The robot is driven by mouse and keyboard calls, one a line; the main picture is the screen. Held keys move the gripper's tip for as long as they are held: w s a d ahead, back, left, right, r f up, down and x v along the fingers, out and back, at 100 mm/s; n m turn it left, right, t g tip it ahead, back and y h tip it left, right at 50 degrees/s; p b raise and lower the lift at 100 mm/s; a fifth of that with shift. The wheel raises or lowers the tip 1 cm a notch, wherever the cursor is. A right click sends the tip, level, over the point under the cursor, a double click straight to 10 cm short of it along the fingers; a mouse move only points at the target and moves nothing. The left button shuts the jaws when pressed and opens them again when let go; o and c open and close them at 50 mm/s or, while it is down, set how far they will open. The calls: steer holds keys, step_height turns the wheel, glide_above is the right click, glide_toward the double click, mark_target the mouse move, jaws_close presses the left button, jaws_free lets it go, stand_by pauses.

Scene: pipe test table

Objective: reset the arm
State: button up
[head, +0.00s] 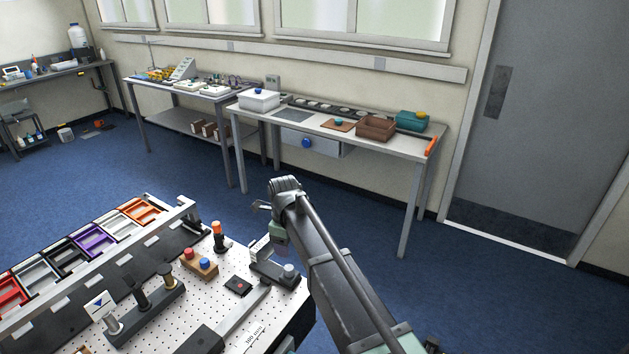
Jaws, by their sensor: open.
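My arm reaches up from the lower right in the head view, and its wrist is over the right edge of the near perforated table (215,290). My gripper (262,207) is at the far end of the arm, small and partly hidden behind the wrist. Its jaws point left and are open, and I see nothing between them. It appears to be above the far right corner of the near table, beside a small grey fixture (272,268).
The near table carries coloured trays (92,238), a block with red and blue buttons (199,263) and dark upright posts (165,277). A white bench (365,144) with a brown bin (376,128) stands along the wall. Blue floor (370,215) lies clear between, and a grey door (535,130) is at right.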

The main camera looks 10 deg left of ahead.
steer(key=s+d+f+n+b, duration=0.1)
steer(key=s+d+n, duration=0.5)
steer(key=d, duration=0.5)
steer(key=s+d+f+n+b, duration=0.1)
steer(key=s+d+n, duration=0.5)
steer(key=d, duration=0.5)
steer(key=s+d+f+n+b, duration=0.2)
steer(key=s+d+n, duration=0.5)
steer(key=d, duration=0.4)
steer(key=shift+d+n, duration=0.4)
steer(key=shift+n, duration=0.4)
steer(key=shift+c, duration=0.2)
